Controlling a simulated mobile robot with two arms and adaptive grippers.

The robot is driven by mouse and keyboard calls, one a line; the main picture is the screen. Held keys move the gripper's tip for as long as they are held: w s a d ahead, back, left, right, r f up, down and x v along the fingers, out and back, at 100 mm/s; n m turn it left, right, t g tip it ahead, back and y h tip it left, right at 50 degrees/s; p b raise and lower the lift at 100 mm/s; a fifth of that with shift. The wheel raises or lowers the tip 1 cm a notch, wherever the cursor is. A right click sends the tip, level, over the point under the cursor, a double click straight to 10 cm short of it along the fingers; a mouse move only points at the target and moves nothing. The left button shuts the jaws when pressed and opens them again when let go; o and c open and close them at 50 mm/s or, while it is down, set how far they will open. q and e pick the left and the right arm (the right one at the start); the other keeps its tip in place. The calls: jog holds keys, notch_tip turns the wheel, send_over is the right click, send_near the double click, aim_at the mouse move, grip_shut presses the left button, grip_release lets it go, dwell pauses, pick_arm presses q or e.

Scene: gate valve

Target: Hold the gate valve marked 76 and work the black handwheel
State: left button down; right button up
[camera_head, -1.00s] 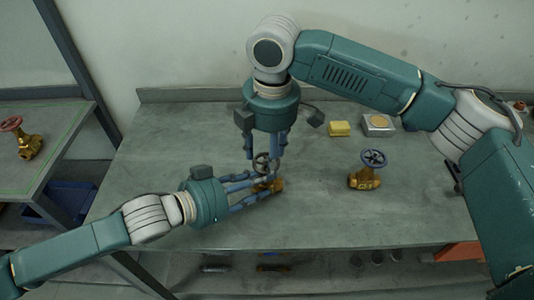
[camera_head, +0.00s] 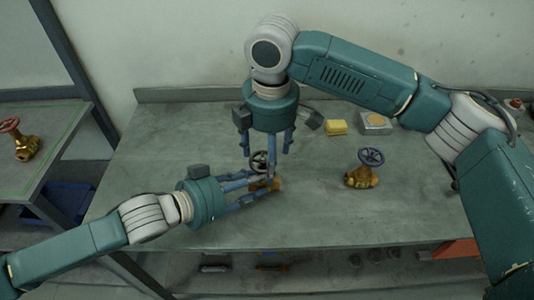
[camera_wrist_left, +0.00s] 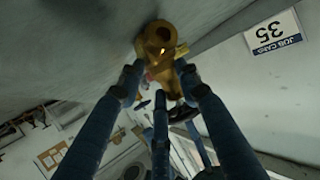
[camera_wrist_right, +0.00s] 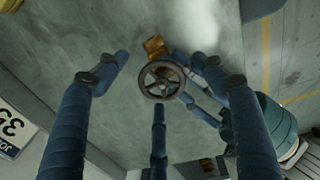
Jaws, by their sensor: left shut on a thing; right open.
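A brass gate valve (camera_head: 278,184) with a dark handwheel (camera_head: 260,161) is on the middle of the bench. My left gripper (camera_head: 266,186) is shut on its body from the left. The brass body also shows between the fingers in the left wrist view (camera_wrist_left: 160,45). My right gripper (camera_head: 267,150) is open above the handwheel, fingers pointing down and spread. In the right wrist view the spoked handwheel (camera_wrist_right: 162,80) lies between the spread fingers, with no clear contact. I cannot read a number on this valve.
Another brass valve with a blue-grey wheel (camera_head: 362,178) stands to the right. A yellow block (camera_head: 337,128) and a small grey box (camera_head: 376,122) are at the back. A red-wheeled valve (camera_head: 20,145) stands on the left table.

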aim_at(264, 160)
jog(key=shift+a, duration=0.1)
jog(key=shift+r, duration=0.15)
notch_tip(264, 160, up, 12)
jog(key=shift+s+d, duration=0.2)
jog(key=shift+s, duration=0.15)
jog(key=f+n, duration=0.3)
jog(key=f, duration=0.1)
jog(key=f+n, duration=0.3)
jog(key=f, duration=0.1)
jog(key=w+a+f+n, duration=0.1)
jog(key=f+n, duration=0.2)
jog(key=f, duration=0.1)
jog(key=shift+f, duration=0.15)
dwell(0.5)
